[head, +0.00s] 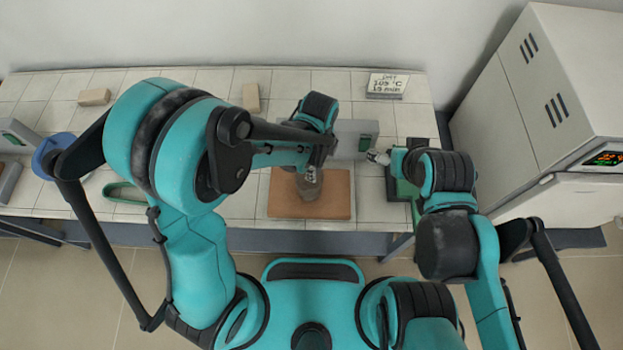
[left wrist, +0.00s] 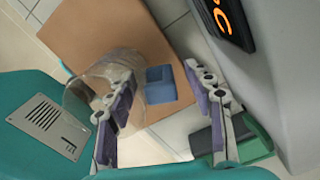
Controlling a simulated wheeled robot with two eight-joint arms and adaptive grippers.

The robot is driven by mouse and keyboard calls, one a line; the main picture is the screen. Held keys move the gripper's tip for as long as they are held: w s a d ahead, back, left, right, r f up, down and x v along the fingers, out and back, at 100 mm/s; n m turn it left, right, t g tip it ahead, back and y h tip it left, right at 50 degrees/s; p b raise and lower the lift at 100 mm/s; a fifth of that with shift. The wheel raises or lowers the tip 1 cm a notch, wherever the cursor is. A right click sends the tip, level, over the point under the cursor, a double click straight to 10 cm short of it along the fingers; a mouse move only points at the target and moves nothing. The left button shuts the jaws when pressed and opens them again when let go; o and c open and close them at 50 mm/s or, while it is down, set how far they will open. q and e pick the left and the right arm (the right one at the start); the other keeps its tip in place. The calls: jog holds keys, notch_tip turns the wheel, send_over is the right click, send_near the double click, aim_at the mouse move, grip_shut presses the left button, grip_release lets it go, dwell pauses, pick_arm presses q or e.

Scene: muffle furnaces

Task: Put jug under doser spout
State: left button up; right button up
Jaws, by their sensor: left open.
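A clear jug (head: 309,193) stands on the brown board (head: 338,192) below my left gripper. In the left wrist view the clear jug (left wrist: 80,92) shows beside the left finger, with a blue block-like part (left wrist: 160,85) next to it, perhaps its handle. My left gripper (left wrist: 165,108) is open, and the blue part shows between its fingers. In the head view the left gripper (head: 311,172) partly covers the jug. My right gripper (head: 379,157) is right of the board, apart from the jug; its jaw state is unclear. I cannot make out a doser spout for sure.
A grey device (head: 350,130) stands behind the board; its display (left wrist: 224,20) shows orange characters. A green container (head: 403,205) is at the right. A sign (head: 388,85), tan blocks (head: 94,97) and a green dish (head: 124,193) are on the tiled bench. White furnaces (head: 555,85) stand right.

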pick_arm(q)
jog(key=shift+f, duration=0.5)
jog(key=shift+c, duration=0.3)
jog(key=shift+r, duration=0.1)
grip_shut()
